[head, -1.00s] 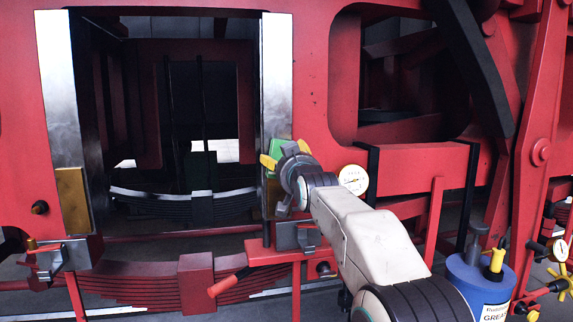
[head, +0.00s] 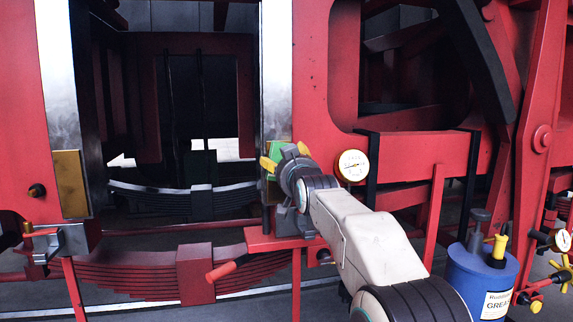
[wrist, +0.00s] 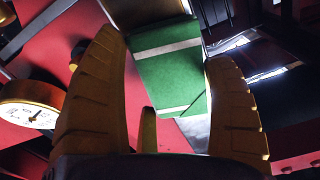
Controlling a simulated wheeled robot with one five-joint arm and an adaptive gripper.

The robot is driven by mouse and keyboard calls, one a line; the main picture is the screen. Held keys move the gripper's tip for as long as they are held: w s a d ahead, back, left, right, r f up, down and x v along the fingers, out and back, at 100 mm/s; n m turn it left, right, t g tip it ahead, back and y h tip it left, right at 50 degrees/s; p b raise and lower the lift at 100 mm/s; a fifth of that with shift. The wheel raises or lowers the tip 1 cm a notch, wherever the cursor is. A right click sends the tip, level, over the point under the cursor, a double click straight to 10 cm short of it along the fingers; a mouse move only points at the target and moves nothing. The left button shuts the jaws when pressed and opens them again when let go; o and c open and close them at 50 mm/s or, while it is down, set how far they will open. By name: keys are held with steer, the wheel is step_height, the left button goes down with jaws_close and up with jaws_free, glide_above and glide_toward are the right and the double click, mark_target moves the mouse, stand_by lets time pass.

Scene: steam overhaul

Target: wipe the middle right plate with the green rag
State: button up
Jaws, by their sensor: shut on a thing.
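The green rag (wrist: 168,75), with pale stripes, is held between the two yellow fingers of my gripper (wrist: 163,60) in the wrist view. In the head view the rag (head: 279,153) shows at the tip of my gripper (head: 285,156), in front of the lower part of the right-hand bright metal plate (head: 276,75). That plate stands upright along the right side of the dark opening. A brass-coloured strip behind the rag is mostly hidden by my gripper. I cannot tell whether the rag touches the surface.
A matching metal plate (head: 57,80) with a brass lower piece (head: 70,183) stands at left. A round gauge (head: 351,166) sits close right of my gripper. A blue grease canister (head: 481,274) stands at lower right.

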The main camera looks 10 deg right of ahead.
mark_target(283, 202)
steer(key=shift+f+b, duration=1.4)
steer(key=shift+f, duration=0.3)
steer(key=shift+f, duration=0.1)
steer(key=shift+f+b, duration=1.85)
steer(key=shift+f, duration=0.1)
step_height(283, 202, down, 4)
steer(key=b, duration=0.3)
steer(key=shift+r+b, duration=0.25)
steer(key=shift+b, duration=0.05)
